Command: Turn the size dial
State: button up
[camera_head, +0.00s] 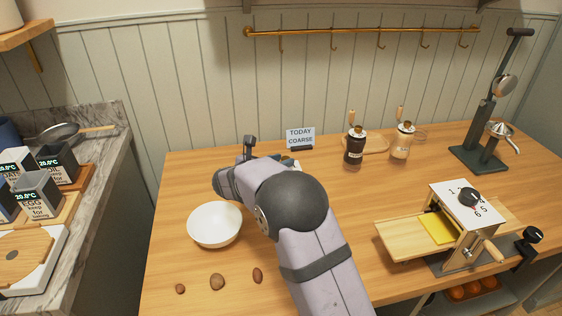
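The size dial (469,197) is a round black knob on a white face with numbers around it, some hidden by the knob. It sits on the sloped top of a wooden box-like device (448,246) at the right of the table, with a yellow piece below it. My gripper (250,147) is at the middle left, near the back of the table and far to the left of the dial. My arm hides much of it, so its opening is unclear. A sign (300,137) reading "TODAY COARSE" stands just right of it.
A white bowl (214,225) is left of my arm, with small brown nuts (217,282) in front. Two mills (355,145) stand behind. A dark lever press (484,140) is at the back right. The table between my arm and the device is clear.

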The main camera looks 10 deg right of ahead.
grip_shut()
jog(key=shift+r+p, duration=0.1)
jog(key=shift+p, duration=0.2)
jog(key=shift+w+a+r+m+g+h+p, duration=0.15)
jog(key=shift+m+g+h+p, duration=0.3)
jog(key=shift+p, duration=0.35)
jog(key=shift+w+a+m+g+h+p, duration=0.15)
jog(key=shift+m+g+h+p, duration=0.3)
jog(key=shift+m+g+p, duration=0.25)
jog(key=shift+w+m+g+h+p, duration=0.15)
jog(key=shift+m+g+h+p, duration=0.25)
jog(key=shift+m+g+p, duration=0.2)
jog(key=shift+m+g, duration=0.25)
jog(key=shift+m, duration=0.1)
jog(key=shift+o, duration=2.4)
grip_release()
jog(key=shift+f, duration=0.2)
